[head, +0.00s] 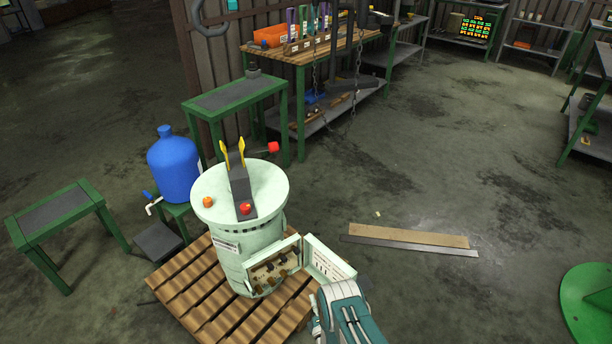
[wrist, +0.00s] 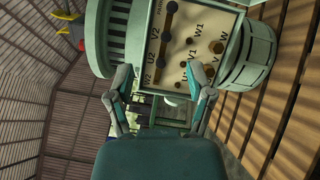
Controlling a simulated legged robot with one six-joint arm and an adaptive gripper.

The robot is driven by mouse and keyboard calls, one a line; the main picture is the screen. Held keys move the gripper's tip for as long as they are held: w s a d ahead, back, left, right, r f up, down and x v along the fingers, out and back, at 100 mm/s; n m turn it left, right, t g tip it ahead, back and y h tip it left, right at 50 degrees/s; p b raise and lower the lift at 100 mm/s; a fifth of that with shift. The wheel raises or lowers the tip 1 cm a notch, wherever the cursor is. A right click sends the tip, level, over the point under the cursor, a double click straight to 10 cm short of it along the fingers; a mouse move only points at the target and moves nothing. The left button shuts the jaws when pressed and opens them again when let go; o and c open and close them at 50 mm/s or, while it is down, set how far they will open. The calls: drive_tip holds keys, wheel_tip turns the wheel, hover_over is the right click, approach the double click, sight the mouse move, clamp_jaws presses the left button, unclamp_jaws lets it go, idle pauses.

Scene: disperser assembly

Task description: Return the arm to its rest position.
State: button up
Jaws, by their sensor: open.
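My gripper (wrist: 162,88) is open in the wrist view, its two fingers apart with nothing held between them. Beyond them is the open terminal box (wrist: 190,45) of the disperser, with dark terminals and labels such as U2, V2, W1 and V1. In the head view the pale green cylindrical disperser (head: 240,262) stands upright on a wooden pallet. Its terminal box (head: 275,268) is open at the front right, with the lid (head: 327,260) swung to the right. My arm (head: 346,312) reaches up from the bottom edge beside the box; the fingertips cannot be made out there.
A blue water jug (head: 173,165) stands left of the disperser. Green-framed tables (head: 65,212) stand to the left and behind. A workbench (head: 320,48) is at the back. Flat strips (head: 408,238) lie on the floor at right, and a green round object (head: 590,300) is lower right.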

drive_tip(key=w+r+m+g+h, duration=0.1)
drive_tip(key=w+r+m, duration=0.2)
drive_tip(key=w+r, duration=0.6)
drive_tip(key=w+r+m+g+h, duration=0.1)
drive_tip(key=w+r+m+g, duration=0.15)
drive_tip(key=w+r, duration=0.65)
drive_tip(key=s+d+r+m+g+h, duration=0.1)
drive_tip(key=s+d+r+m, duration=0.15)
drive_tip(key=r, duration=0.95)
drive_tip(key=s+d+r+m+g, duration=0.1)
drive_tip(key=s+d+r+m, duration=0.15)
drive_tip(key=r, duration=0.85)
drive_tip(key=s+d+r+m+g+h, duration=0.1)
drive_tip(key=s+d+r+m+g, duration=0.15)
drive_tip(key=s+r, duration=0.5)
drive_tip(key=s+d+r+m+g, duration=0.1)
drive_tip(key=s+d+r+m, duration=0.1)
drive_tip(key=s+r+m, duration=0.4)
drive_tip(key=s+d+r+m+g, duration=0.1)
drive_tip(key=s+r+m, duration=0.1)
drive_tip(key=s, duration=1.2)
drive_tip(key=s+d+r+m+g, duration=0.2)
drive_tip(key=s, duration=1.1)
drive_tip(key=shift+s+m+g+h, duration=0.3)
drive_tip(key=shift+s+h, duration=0.1)
